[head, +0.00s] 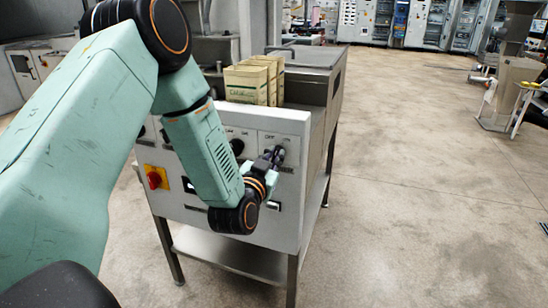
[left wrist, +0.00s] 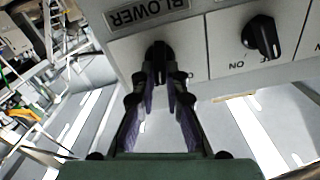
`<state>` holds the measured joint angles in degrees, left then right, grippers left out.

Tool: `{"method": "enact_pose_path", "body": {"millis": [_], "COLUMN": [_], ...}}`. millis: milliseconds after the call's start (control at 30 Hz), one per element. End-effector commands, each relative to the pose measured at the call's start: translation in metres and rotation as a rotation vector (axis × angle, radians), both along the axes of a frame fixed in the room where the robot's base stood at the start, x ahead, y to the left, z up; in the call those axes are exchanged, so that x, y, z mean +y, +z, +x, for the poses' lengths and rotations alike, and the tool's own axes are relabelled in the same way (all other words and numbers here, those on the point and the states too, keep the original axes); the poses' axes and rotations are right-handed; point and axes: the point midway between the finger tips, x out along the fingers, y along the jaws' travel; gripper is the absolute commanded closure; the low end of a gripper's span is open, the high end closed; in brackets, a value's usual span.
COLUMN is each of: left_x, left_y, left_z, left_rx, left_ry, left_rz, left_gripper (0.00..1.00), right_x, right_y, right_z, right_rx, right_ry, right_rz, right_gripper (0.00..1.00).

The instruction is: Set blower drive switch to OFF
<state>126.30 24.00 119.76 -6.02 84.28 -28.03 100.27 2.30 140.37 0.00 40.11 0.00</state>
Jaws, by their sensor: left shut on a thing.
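The blower drive switch is a black rotary knob (left wrist: 158,52) on a light panel below a BLOWER label (left wrist: 150,12) in the left wrist view. My left gripper (left wrist: 158,80) has its two fingers closed around the sides of this knob. In the head view my left gripper (head: 273,157) is at the right part of the machine's front panel (head: 290,128), and it largely covers the knob. The knob's pointer direction is hard to tell behind the fingers. My right gripper is not in view.
A second black knob (left wrist: 262,38) is beside it, also seen in the head view (head: 237,147). A red switch on a yellow plate (head: 155,179) is at the panel's left. Cartons (head: 250,84) stand on top of the machine. The floor at right (head: 420,170) is clear.

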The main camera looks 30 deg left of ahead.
Motion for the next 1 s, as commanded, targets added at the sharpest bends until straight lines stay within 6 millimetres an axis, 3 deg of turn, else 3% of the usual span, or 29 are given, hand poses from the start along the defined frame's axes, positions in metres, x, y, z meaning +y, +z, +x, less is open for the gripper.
{"method": "enact_pose_path", "body": {"millis": [600, 1000], "left_x": [0.005, 0.007], "left_y": [0.003, 0.004], "left_z": [0.000, 0.000], "left_rx": [-0.126, -0.164], "left_ry": [-0.001, 0.000], "left_rz": [-0.478, -0.626], "left_gripper": [1.00, 1.00], "right_x": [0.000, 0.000], "right_y": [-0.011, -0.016], "right_z": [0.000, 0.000], "right_rx": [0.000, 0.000], "right_ry": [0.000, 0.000], "right_rz": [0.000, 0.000], "right_gripper": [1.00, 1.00]}}
